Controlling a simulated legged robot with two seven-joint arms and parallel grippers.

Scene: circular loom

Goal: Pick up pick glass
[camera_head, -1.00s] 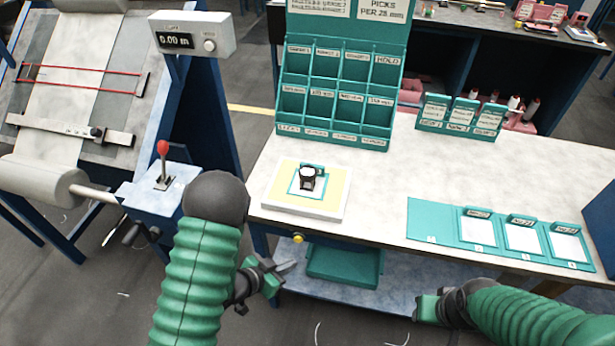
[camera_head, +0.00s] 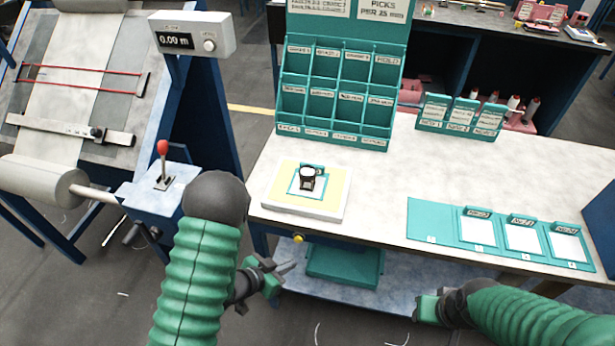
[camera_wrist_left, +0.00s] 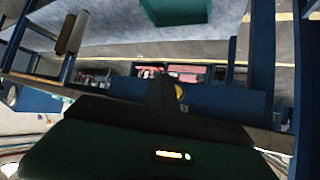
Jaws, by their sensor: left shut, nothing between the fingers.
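The pick glass (camera_head: 309,177) is a small black magnifier with a round top. It stands on a white and yellow pad (camera_head: 288,204) near the left end of the table, inside a teal outline. My left gripper (camera_head: 288,268) is shut and empty, low in front of the table's front edge, below and left of the pick glass and apart from it. My right gripper (camera_head: 424,308) is at the bottom right, in front of the table; its fingers are hard to make out. The left wrist view does not show the pick glass.
The white table (camera_head: 400,195) bears a teal pigeonhole rack (camera_head: 337,142), a small teal card holder (camera_head: 458,127) and a teal mat (camera_head: 435,220) with white cards. A teal bin (camera_head: 343,266) sits on the lower shelf. A blue box with a red-knobbed lever (camera_head: 163,150) stands left.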

